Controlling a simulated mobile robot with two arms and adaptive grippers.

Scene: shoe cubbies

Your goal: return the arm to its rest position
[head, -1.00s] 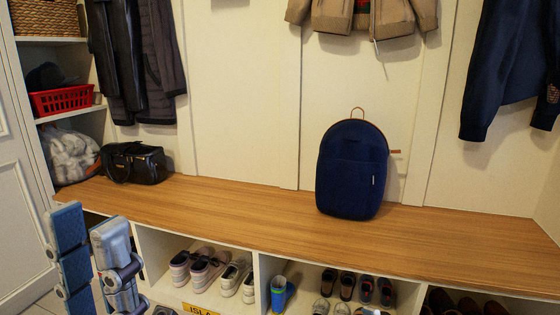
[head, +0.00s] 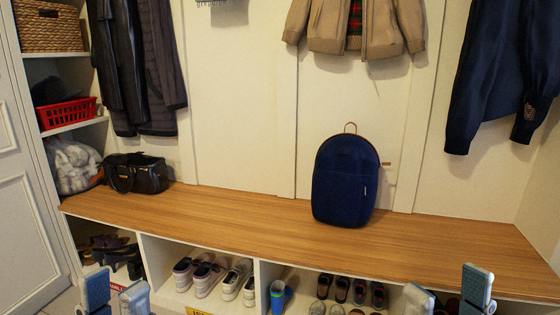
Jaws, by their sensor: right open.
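My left gripper (head: 115,282) shows at the bottom left edge, in front of the cubbies. Its two blue-grey fingers stand apart with nothing seen between them. My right gripper (head: 448,279) shows at the bottom right edge, in front of the bench's front edge. Its fingers are wide apart and empty. Only the finger ends of both grippers are in view; the arms are cut off below the picture.
A wooden bench (head: 240,216) runs across the view. A navy backpack (head: 345,180) stands upright on it, and a black bag (head: 137,174) sits at its left end. Shoes (head: 236,280) and a blue boot (head: 279,297) fill cubbies below. Jackets (head: 355,27) hang above.

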